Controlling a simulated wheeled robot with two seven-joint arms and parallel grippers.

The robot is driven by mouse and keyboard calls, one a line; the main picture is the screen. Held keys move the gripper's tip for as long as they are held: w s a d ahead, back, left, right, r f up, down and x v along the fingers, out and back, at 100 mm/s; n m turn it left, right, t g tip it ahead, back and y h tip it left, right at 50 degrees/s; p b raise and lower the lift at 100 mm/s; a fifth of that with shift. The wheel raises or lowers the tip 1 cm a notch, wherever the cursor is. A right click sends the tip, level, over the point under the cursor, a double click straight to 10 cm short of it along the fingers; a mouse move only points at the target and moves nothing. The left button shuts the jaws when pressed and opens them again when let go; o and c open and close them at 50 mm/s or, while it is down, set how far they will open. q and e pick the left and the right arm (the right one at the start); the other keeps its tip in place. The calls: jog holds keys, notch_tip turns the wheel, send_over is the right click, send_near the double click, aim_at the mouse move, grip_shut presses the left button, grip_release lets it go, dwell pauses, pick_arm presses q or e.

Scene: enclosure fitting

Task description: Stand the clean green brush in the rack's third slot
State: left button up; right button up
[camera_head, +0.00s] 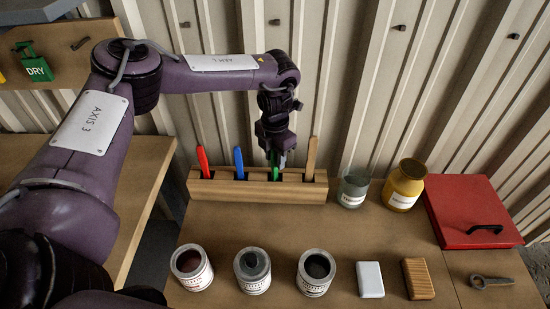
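The green brush (275,173) stands in the third slot from the left of the wooden rack (255,193). My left gripper (278,158) points down right over this slot, with its fingertips at the upper part of the green brush. The gripper hides most of the brush's top, and I cannot tell whether the fingers press on it or stand apart. A red brush (203,160) leans in the first slot, a blue brush (239,162) stands in the second, and a plain wooden one (311,158) stands in the fourth. My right gripper is not in view.
Three open paint cans, the nearest red-brown one (192,267) at left, stand along the front of the bench (370,230). A glass jar (352,190), a yellow jar (404,184) and a red case (472,212) are right of the rack. White and wooden blocks and a wrench lie front right.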

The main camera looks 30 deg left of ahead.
pick_arm(q)
notch_tip(320, 180, up, 12)
jog(key=shift+f, duration=0.25)
jog(key=shift+s+f, duration=0.1)
jog(key=shift+f, duration=0.05)
dwell(0.4)
